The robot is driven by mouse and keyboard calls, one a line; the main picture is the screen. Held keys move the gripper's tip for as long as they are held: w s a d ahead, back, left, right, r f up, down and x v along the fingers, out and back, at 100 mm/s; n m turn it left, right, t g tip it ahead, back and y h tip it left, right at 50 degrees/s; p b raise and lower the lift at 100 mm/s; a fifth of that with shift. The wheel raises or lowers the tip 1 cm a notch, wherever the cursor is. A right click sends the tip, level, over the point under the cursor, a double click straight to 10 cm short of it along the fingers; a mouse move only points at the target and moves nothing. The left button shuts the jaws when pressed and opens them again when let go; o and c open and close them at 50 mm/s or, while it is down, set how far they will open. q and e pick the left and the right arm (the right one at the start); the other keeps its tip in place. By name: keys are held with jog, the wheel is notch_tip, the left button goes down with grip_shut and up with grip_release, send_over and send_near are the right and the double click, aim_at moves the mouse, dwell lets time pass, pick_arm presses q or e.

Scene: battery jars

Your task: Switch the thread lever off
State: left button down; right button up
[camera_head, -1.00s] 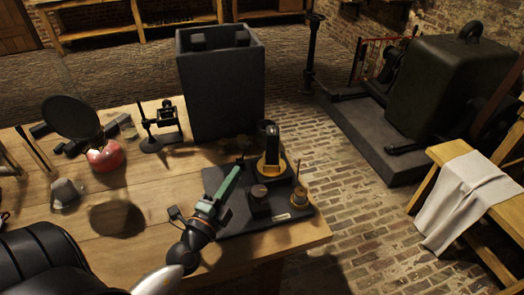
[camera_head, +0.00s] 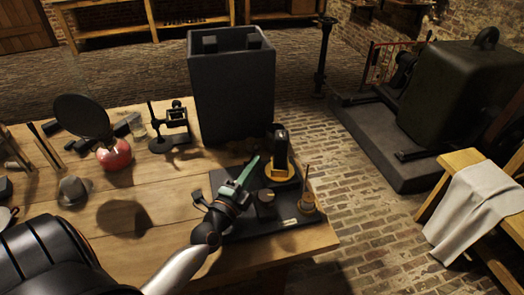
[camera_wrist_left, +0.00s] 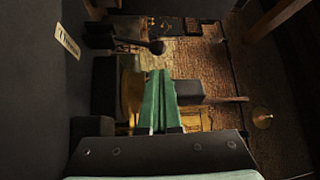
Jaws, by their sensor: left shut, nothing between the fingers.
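A black instrument base (camera_head: 285,224) with a small label plate lies at the table's right end. On it stand a black upright (camera_head: 281,147) on a brass ring (camera_head: 279,173), a dark round-topped block (camera_head: 266,200) and a brass piece with a thin rod (camera_head: 308,202). I cannot tell which part is the thread lever. My left gripper (camera_head: 256,157), with green fingers, is shut and empty just left of the upright. In the left wrist view its fingers (camera_wrist_left: 160,74) point between brass (camera_wrist_left: 131,92) and a black block (camera_wrist_left: 190,92); contact is unclear. My right gripper is not in view.
A tall dark box (camera_head: 233,95) stands behind the base. A small black stand (camera_head: 173,125), a red round flask (camera_head: 114,155) and a dark disc (camera_head: 82,117) are left on the table (camera_head: 165,210). A bench with cloth (camera_head: 478,205) stands at right.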

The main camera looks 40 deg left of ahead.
aim_at(253, 155)
pick_arm(q)
jog(key=shift+w+a+r, duration=0.15)
jog(key=shift+w, duration=1.05)
jog(key=shift+w+a+r, duration=0.1)
jog(key=shift+w+a, duration=0.05)
jog(key=shift+w, duration=1.05)
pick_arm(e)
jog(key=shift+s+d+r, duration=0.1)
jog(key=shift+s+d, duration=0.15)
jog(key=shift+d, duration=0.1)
pick_arm(q)
jog(key=shift+s+f+b, duration=0.1)
jog(key=shift+s+b, duration=0.05)
jog(key=shift+b, duration=0.25)
jog(key=shift+a+n, duration=0.1)
jog(key=shift+n, duration=0.2)
jog(key=shift+s+t+b, duration=0.1)
jog(key=shift+t+b, duration=0.2)
jog(key=shift+b, duration=0.2)
jog(key=shift+a, duration=0.1)
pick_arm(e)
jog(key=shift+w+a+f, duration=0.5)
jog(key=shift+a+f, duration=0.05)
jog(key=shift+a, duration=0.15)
pick_arm(q)
jog(key=shift+s+n+b, duration=0.1)
jog(key=shift+n+b, duration=0.2)
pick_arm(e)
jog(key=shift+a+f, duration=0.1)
